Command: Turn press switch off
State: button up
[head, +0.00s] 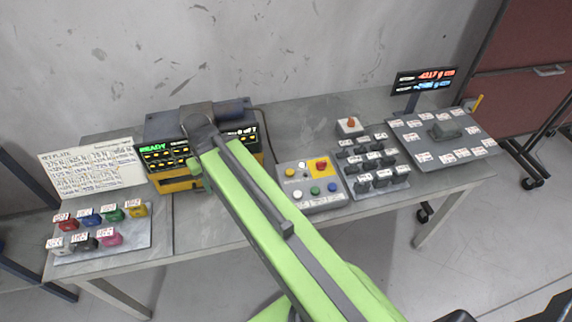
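No thing in view is clearly labelled as the press switch at this size. A small white box with an orange knob (351,124) stands at the back of the bench. In front of it, a grey panel (313,203) carries coloured push buttons and a red button on a yellow square (320,165). A black and yellow unit (160,157) behind my arm shows a green READY display; my arm hides part of it. My green arm rises from the lower right to a grey joint in front of this unit. My gripper's fingers do not show.
The grey bench (205,235) has a tray of coloured labelled pieces (100,245) at left and a written white board (90,168). Right of the panel are a block of dark switches (372,168), a labelled plate (450,155) and a red and blue readout (424,80).

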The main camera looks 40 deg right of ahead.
aim_at(321, 166)
jog(key=u, duration=0.4)
jog(key=k, duration=1.1)
jog(key=u, duration=0.6)
jog(key=i, duration=0.95)
jog(key=z, duration=0.05)
